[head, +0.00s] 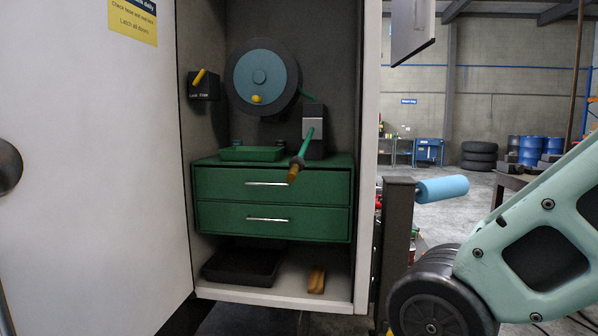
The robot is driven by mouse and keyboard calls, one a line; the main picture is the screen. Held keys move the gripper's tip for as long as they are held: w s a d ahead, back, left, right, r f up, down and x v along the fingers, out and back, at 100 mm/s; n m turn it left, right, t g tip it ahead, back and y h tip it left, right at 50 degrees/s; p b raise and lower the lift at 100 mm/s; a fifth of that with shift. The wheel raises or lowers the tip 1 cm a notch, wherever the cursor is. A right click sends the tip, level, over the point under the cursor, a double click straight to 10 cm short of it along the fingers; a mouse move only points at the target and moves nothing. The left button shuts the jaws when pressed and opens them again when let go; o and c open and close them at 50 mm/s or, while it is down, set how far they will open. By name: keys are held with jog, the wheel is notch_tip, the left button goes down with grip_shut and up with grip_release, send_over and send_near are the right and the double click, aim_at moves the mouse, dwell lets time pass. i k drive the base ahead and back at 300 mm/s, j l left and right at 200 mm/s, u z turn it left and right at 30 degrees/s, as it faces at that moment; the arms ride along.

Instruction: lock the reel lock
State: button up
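The reel lock is a small black box (205,88) on the left inner wall of an open cabinet, with the words "Lock" and "Free" in white along its lower part. Its short yellow lever (199,77) leans up and to the right, toward the "Free" side. To its right is the reel (275,75), a dark disc with a blue-grey face and a yellow knob low on it. My gripper is not in this view, so its distance from the lever cannot be told.
A green two-drawer unit (272,226) stands below the reel, with a green tray (252,154) and a green-handled nozzle (305,150) above it. A white door (90,180) fills the left. A dark post (398,240) bearing a blue roll (443,189) stands right of the cabinet.

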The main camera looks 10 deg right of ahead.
aim_at(196, 83)
jog(key=i+j, duration=0.2)
jog(key=i, duration=0.25)
jog(key=i+j, duration=0.2)
jog(key=i, duration=0.25)
jog(key=i+j+u, duration=0.1)
jog(key=i, duration=1.15)
